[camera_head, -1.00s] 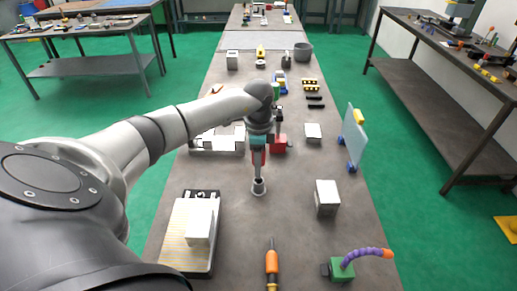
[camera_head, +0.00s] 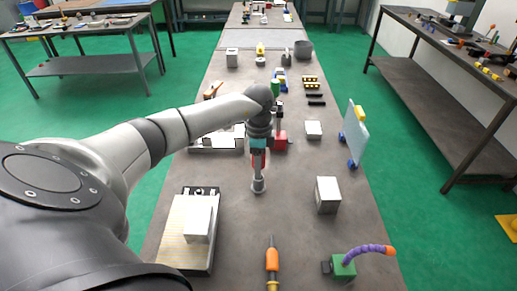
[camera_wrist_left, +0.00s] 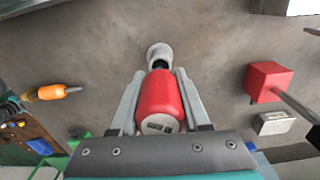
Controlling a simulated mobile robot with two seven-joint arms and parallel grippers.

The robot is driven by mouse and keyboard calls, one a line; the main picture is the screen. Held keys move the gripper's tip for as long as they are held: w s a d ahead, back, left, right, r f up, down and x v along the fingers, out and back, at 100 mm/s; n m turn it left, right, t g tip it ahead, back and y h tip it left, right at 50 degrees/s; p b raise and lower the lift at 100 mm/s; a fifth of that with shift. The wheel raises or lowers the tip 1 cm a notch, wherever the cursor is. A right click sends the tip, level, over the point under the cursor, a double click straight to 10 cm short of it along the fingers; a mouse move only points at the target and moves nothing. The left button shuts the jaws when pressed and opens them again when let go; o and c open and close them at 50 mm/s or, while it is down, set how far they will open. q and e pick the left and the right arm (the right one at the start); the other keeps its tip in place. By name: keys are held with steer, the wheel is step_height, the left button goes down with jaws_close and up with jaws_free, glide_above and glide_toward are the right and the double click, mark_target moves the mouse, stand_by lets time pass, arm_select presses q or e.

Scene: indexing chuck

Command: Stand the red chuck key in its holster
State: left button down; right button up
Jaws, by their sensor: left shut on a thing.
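The red chuck key (camera_head: 258,159) is upright in my left gripper (camera_head: 258,152). In the left wrist view its red handle (camera_wrist_left: 160,99) sits between the two fingers of the left gripper (camera_wrist_left: 159,90), which are shut on it. The grey holster (camera_head: 258,186), a small round cup on the table, is directly below the key. It also shows in the left wrist view (camera_wrist_left: 158,51), just beyond the handle. The key's lower end is at the holster's mouth; how deep it sits is hidden. My right gripper is not in view.
A red block with a post (camera_head: 281,142) stands just behind the gripper. A grey box (camera_head: 327,195) is to the right, a tray with a white block (camera_head: 198,222) to the left. An orange-handled tool (camera_head: 271,262) and a green base with a purple hose (camera_head: 343,266) lie in front.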

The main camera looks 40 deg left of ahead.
arm_select(q)
steer(key=shift+f, duration=0.35)
steer(key=shift+c, duration=1.5)
jaws_free()
step_height(320, 180, up, 15)
steer(key=shift+r, duration=0.15)
